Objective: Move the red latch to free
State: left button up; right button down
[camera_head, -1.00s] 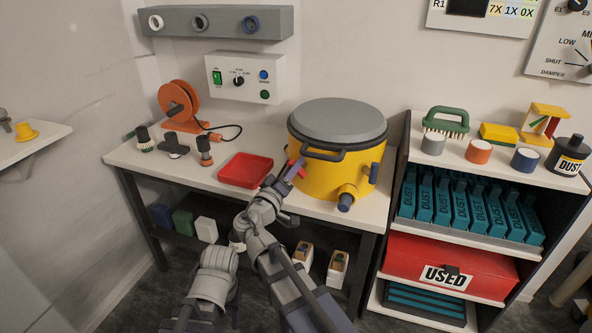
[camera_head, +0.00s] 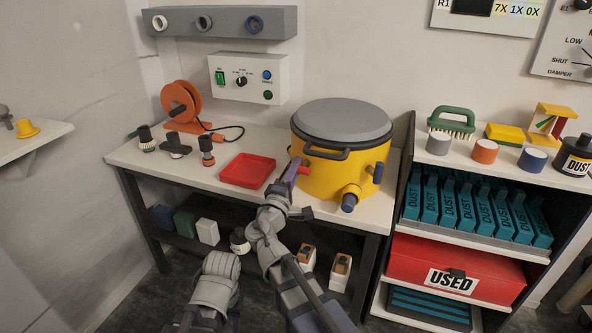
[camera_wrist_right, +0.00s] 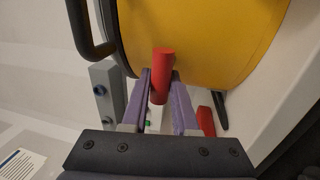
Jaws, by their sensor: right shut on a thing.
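The red latch (camera_head: 304,170) is on the front left side of the yellow drum (camera_head: 320,178), below its dark handle. In the right wrist view the latch is a short red cylinder (camera_wrist_right: 162,72) between the two purple fingertips, in front of the yellow drum wall (camera_wrist_right: 200,35). My right gripper (camera_head: 295,168) is at the drum's side and shut on the latch. It also shows in the right wrist view (camera_wrist_right: 160,88). The fingers hide part of the latch's base in the head view.
A red tray (camera_head: 247,170) lies on the bench just left of the drum. Small brushes and an orange reel (camera_head: 181,103) stand farther left.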

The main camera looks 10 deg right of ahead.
jog(key=shift+n, duration=0.3)
jog(key=c, duration=0.7)
grip_release()
pick_arm(q)
jog(key=shift+f, duration=0.1)
pick_arm(e)
jog(key=shift+s+f, duration=0.1)
jog(key=shift+s, duration=0.05)
